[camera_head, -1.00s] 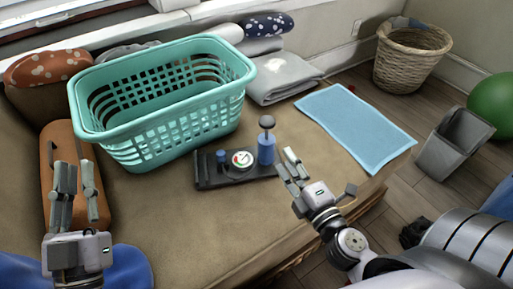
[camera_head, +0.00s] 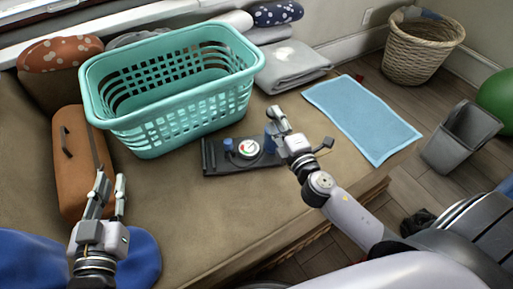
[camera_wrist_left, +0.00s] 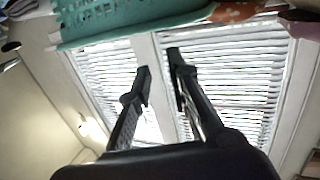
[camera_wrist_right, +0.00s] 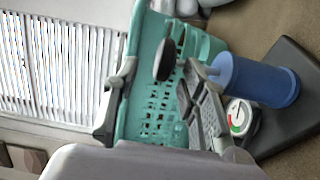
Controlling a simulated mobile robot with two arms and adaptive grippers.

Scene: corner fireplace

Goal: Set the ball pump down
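The ball pump (camera_head: 269,142) is a blue cylinder with a dark round knob, upright at the right end of a dark flat base (camera_head: 212,160) on the tan bench cushion. In the right wrist view the pump's blue body (camera_wrist_right: 262,82) and black knob (camera_wrist_right: 164,60) show clearly. My right gripper (camera_head: 277,119) is close by the pump and hides its upper part in the head view. Its fingers (camera_wrist_right: 158,100) are spread, with the knob seen between them; I see no grip. My left gripper (camera_head: 110,188) is open and empty over the cushion at left.
A round gauge (camera_head: 248,148) and a small blue knob (camera_head: 228,145) are on the base. A teal laundry basket (camera_head: 175,120) stands behind. A brown case (camera_head: 75,170) lies left, a light-blue mat (camera_head: 360,115) right. Bare cushion lies in front.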

